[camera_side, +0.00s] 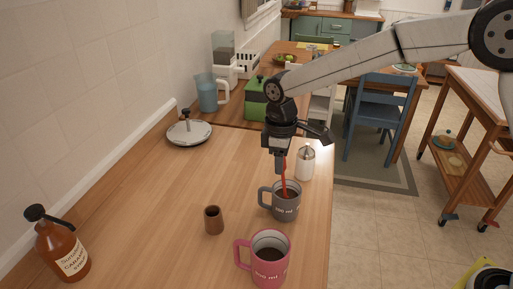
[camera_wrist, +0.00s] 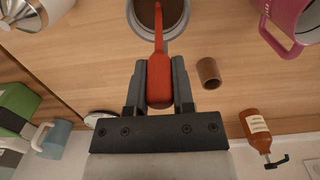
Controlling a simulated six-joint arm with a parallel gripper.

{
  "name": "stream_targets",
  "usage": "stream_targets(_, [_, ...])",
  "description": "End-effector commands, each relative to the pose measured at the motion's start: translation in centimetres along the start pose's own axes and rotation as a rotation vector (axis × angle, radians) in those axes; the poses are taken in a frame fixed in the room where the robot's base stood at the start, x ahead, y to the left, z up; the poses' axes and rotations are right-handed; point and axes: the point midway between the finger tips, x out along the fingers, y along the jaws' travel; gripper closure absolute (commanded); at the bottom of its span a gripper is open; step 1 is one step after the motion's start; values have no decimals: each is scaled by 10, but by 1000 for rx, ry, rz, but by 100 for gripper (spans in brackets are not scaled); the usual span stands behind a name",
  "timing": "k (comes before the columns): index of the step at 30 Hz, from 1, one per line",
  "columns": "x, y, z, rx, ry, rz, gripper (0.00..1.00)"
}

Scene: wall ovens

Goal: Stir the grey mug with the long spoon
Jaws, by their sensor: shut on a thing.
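The grey mug (camera_side: 286,206) stands upright on the wooden counter near its right edge, with dark liquid in it. It shows in part at the top of the wrist view (camera_wrist: 173,33). My gripper (camera_side: 281,167) is above the mug, shut on the red long spoon (camera_side: 284,177). In the wrist view the gripper (camera_wrist: 160,95) has its fingers on both sides of the spoon's wide red handle (camera_wrist: 159,78). The spoon points down into the mug. Its lower end is hidden in the liquid or behind the rim.
A pink mug (camera_side: 264,258) with dark liquid stands in front of the grey mug. A syrup bottle (camera_side: 64,246) stands at the far left. The counter's left middle is clear.

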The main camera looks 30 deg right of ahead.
Motion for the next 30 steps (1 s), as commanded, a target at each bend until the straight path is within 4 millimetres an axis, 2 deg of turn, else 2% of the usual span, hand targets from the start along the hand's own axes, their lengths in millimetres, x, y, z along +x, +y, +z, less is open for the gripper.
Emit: stream_targets(30, [-58,0,1,0,3,1,100])
